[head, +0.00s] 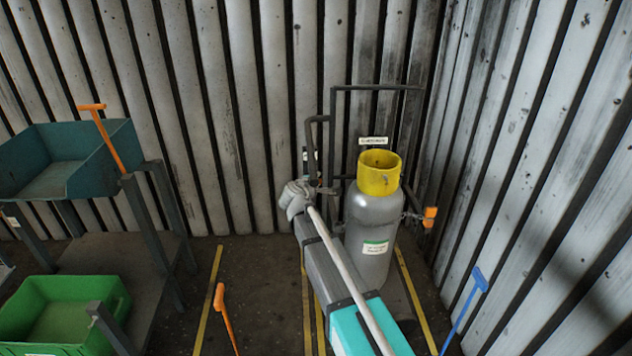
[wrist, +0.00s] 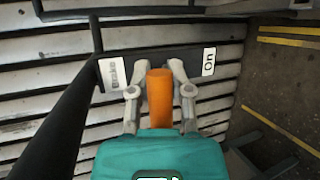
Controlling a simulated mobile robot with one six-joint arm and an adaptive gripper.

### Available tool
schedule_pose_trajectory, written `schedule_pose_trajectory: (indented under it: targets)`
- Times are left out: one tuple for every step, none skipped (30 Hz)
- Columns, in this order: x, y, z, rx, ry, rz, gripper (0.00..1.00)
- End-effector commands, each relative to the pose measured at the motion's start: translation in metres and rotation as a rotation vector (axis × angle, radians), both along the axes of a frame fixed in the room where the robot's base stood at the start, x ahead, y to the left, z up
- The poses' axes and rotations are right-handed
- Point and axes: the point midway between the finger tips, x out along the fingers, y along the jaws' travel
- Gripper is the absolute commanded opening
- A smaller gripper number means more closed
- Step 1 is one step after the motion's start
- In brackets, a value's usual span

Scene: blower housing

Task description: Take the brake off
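In the wrist view an orange handle (wrist: 160,98) stands between the two fingers of my gripper (wrist: 160,75). The fingers are drawn in close along both its sides, and it looks gripped. Behind it runs a dark plate with a white label reading "On" (wrist: 209,62) at the right. A second white label (wrist: 112,73) at the left is too small to read. In the head view my gripper (head: 303,192) is at the left side of the dark-framed cylinder trolley (head: 333,130), and the handle it holds is hidden there.
A grey gas cylinder (head: 372,215) with a yellow collar stands right of my arm. An orange-handled part (head: 430,213) sticks out at its right. A blue lever (head: 478,282) is near the right wall. A cart with a teal bin (head: 104,165) and a green crate (head: 108,317) is at left.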

Motion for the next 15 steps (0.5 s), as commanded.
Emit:
schedule_pose_trajectory:
  targets:
    - [-0.001, -0.002, 0.0014, -0.002, -0.001, -0.002, 0.43]
    - [-0.0009, -0.002, 0.0013, -0.002, 0.0, -0.003, 0.48]
    - [-0.0008, -0.002, 0.0011, -0.001, 0.0, -0.003, 0.56]
    - [-0.0006, -0.002, 0.0009, -0.001, 0.0, -0.003, 0.6]
    - [-0.0005, -0.0018, 0.0008, -0.001, 0.0, -0.002, 0.6]
    - [-0.0003, -0.0017, 0.0006, -0.001, 0.0, -0.002, 0.6]
    - [-0.0001, -0.0016, 0.0004, -0.001, 0.0, -0.002, 0.6]
    - [-0.0001, -0.0015, 0.0003, 0.001, 0.001, -0.002, 0.6]
    - [0.0001, -0.0014, 0.0001, 0.001, 0.001, -0.002, 0.6]
    - [0.0002, -0.0013, 0.0001, 0.001, 0.001, -0.002, 0.6]
    - [0.0002, -0.0011, 0.0, 0.001, 0.001, -0.002, 0.6]
    - [0.0003, -0.001, -0.0002, 0.001, 0.001, -0.002, 0.6]
    - [0.0004, -0.001, -0.0002, 0.001, 0.001, -0.001, 0.55]
    - [0.0004, -0.0009, -0.0003, 0.001, 0.001, -0.001, 0.49]
    - [0.0003, -0.0005, -0.0005, 0.001, 0.001, -0.001, 0.42]
